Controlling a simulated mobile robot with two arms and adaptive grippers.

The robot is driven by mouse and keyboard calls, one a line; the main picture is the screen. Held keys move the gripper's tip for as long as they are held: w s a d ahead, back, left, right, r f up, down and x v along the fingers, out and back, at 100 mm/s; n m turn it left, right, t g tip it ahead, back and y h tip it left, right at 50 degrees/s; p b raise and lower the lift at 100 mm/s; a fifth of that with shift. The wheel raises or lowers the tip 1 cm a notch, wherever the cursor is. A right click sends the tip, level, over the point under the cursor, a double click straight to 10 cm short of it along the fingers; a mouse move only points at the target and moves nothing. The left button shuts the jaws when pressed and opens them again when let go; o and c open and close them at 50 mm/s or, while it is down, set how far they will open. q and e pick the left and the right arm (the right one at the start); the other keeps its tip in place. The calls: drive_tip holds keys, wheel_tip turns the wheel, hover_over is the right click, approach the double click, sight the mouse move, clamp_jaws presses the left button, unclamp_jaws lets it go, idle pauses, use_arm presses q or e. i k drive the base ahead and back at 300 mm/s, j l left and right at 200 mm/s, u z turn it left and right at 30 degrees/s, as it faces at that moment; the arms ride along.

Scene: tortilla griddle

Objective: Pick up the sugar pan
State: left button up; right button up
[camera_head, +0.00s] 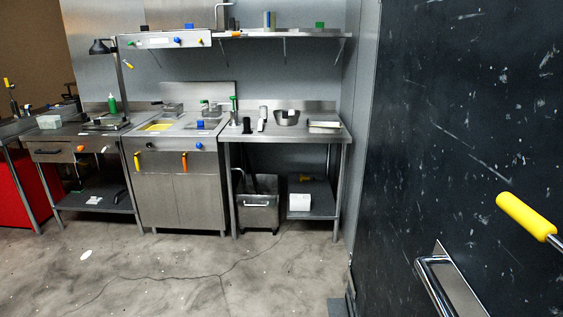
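A round metal pan (287,117) with a dark inside stands on the steel table (300,137) at the back, right of centre. A shallow rectangular metal tray (324,126) lies to its right at the table's edge. I cannot tell for certain which of these is the sugar pan. Nothing is touching either of them from my side. Neither of my grippers shows in the head view.
A large dark scuffed panel (450,120) with a metal handle and a yellow grip (525,216) fills the right side close by. A fryer (178,185) stands left of the table. A wheeled metal bin (258,212) is under it.

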sight(325, 125)
drive_tip(key=i, duration=2.65)
